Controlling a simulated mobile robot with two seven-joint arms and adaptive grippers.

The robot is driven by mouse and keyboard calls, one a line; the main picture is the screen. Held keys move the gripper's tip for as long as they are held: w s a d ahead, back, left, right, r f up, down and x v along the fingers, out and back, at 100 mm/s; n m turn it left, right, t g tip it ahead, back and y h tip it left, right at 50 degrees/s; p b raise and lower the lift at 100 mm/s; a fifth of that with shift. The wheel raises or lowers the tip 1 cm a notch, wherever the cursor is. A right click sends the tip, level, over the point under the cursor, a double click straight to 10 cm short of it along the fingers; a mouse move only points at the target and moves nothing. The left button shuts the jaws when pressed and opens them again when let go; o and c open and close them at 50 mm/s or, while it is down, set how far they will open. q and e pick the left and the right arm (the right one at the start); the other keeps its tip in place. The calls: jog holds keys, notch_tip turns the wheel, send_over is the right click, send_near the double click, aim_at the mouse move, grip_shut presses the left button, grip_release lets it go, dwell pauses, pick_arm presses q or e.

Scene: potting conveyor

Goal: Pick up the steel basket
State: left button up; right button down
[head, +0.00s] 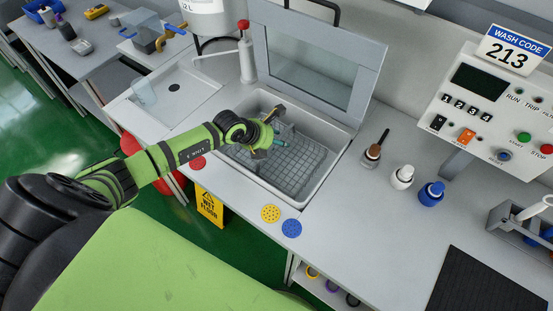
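The steel basket (300,170) is a wire-mesh basket sitting inside the grey tub (323,190) set in the bench. A small teal piece (280,143) shows by its upper left part; I cannot tell for sure if it is the basket's handle. My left gripper (270,132) reaches over the left side of the tub, above the basket. Its fingers are spread apart, beside the teal piece. Contact with the basket is not clear, and the gripper hides part of it. My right gripper is not in view.
The tub's windowed lid (313,75) stands raised behind it. A red-topped dispenser (246,55) stands at back left. Several bottles, including a blue one (431,194), stand right of the tub. Yellow (270,213) and blue (291,228) discs lie in front. A control panel (490,105) is at right.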

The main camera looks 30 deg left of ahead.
pick_arm(q)
jog(key=shift+r, duration=0.1)
grip_shut()
